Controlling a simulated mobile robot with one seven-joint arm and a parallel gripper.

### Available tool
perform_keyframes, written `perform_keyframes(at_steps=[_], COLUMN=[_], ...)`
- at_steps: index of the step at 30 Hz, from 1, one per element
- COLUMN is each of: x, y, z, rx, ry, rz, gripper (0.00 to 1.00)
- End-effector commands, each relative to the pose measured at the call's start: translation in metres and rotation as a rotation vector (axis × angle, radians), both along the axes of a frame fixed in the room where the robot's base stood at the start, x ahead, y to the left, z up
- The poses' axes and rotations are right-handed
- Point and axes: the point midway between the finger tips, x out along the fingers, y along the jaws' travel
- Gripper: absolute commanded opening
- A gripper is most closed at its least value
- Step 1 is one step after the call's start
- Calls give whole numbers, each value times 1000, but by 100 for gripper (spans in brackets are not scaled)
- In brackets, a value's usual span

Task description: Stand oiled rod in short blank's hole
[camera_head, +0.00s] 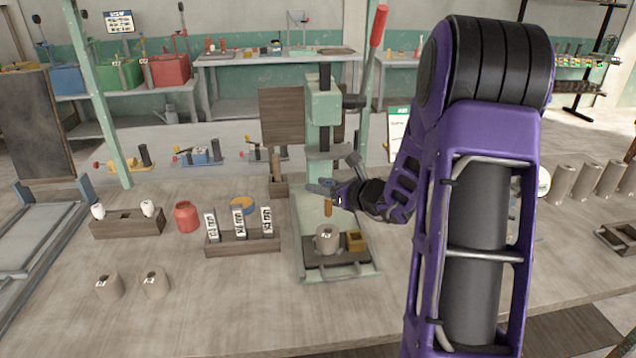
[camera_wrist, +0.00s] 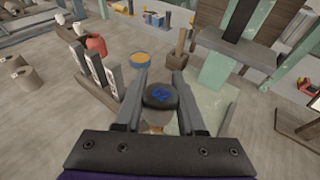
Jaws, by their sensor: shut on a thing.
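My gripper (camera_head: 326,190) is shut on a rod (camera_head: 328,208), which hangs upright with its orange-brown lower part showing below the fingers. In the wrist view the rod's dark round cap (camera_wrist: 160,96) with a blue mark sits between the two fingers (camera_wrist: 160,102). The rod is above a pale grey blank (camera_head: 326,240) with a label, on the green press's base; a gap shows between them. The blank's hole is not clear at this size. Two more labelled blanks (camera_head: 109,286) (camera_head: 155,282) stand at the front left; I cannot tell which is the short one.
The press column (camera_head: 324,105) rises behind my gripper, with a red-tipped lever (camera_head: 378,28). A brass-coloured block (camera_head: 355,241) stands beside the blank.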

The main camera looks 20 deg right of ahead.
Motion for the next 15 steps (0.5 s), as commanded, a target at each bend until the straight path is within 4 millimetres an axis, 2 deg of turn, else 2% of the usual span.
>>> perform_keyframes(at_steps=[15], x=[0], y=[0], z=[-33], rx=[0], ry=[-1], rz=[0], gripper=[0])
